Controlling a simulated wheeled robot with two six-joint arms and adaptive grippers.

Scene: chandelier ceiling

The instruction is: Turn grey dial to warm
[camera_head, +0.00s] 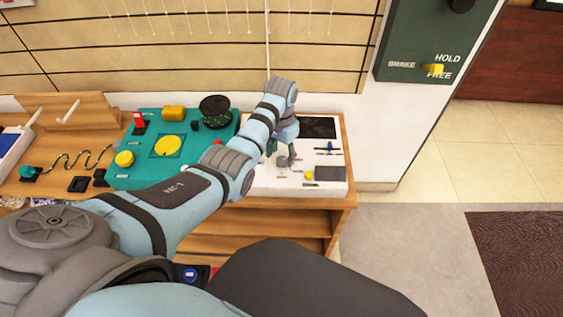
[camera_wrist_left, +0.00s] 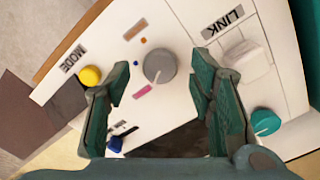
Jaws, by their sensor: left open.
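The grey dial (camera_wrist_left: 160,65) is a round knob on a white panel (camera_wrist_left: 185,25). An orange mark, a small blue mark and a pink mark lie around it; their meaning is not readable. My left gripper (camera_wrist_left: 161,82) is open, with one dark green finger on each side of the dial in the left wrist view. Nothing is between the fingers except the dial seen below them, and I cannot tell whether they touch it. In the head view my left gripper (camera_head: 283,154) hangs over the white panel. My right gripper is not in view.
A yellow MODE knob (camera_wrist_left: 90,76), white LINK switch (camera_wrist_left: 239,63), teal knob (camera_wrist_left: 264,122) and blue lever (camera_wrist_left: 115,143) surround the dial. A teal panel (camera_head: 118,180) stands left on the wooden bench. A green BRAKE box (camera_head: 405,45) hangs at the right; the floor there is clear.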

